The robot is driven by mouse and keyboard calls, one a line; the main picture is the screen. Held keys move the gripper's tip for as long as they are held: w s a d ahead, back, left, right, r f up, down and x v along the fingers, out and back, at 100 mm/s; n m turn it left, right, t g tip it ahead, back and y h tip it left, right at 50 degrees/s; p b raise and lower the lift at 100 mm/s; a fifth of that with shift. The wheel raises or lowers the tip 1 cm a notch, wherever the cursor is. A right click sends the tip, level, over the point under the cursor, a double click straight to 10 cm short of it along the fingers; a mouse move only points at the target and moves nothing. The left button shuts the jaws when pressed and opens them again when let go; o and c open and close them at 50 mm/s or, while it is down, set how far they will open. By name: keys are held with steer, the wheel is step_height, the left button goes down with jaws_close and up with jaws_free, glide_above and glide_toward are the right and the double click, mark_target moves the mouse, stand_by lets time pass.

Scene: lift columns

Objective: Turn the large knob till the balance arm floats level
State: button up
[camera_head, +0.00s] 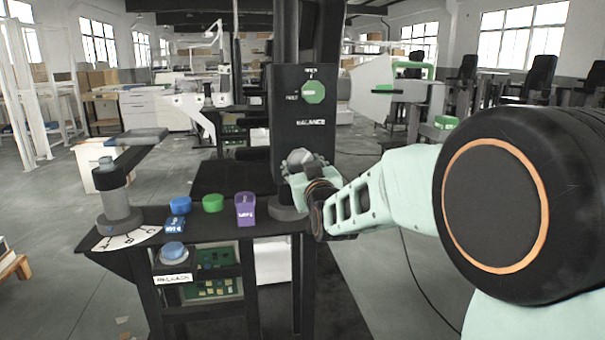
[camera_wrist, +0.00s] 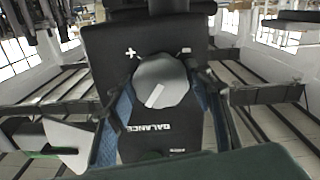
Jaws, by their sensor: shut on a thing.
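The large grey knob (camera_head: 300,158) sits on the front of an upright black panel (camera_head: 290,105), below the word BALANCE. In the wrist view the round knob (camera_wrist: 160,82) has a pale pointer line slanting across its face, with a plus and a minus mark on the panel beside it. My gripper (camera_head: 306,176) reaches it from the right. Its blue-padded fingers (camera_wrist: 163,88) are on either side of the knob, shut on it. I cannot make out a balance arm or its tilt for certain in either view.
A green dial (camera_head: 314,92) is higher on the panel. A black bench (camera_head: 190,235) carries blue (camera_head: 181,203), green (camera_head: 213,202) and purple (camera_head: 245,208) pieces. A grey post with a lever (camera_head: 117,190) stands at its left on a lettered white scale. Open floor lies left.

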steer(key=o, duration=1.1)
steer(key=shift+v, duration=3.75)
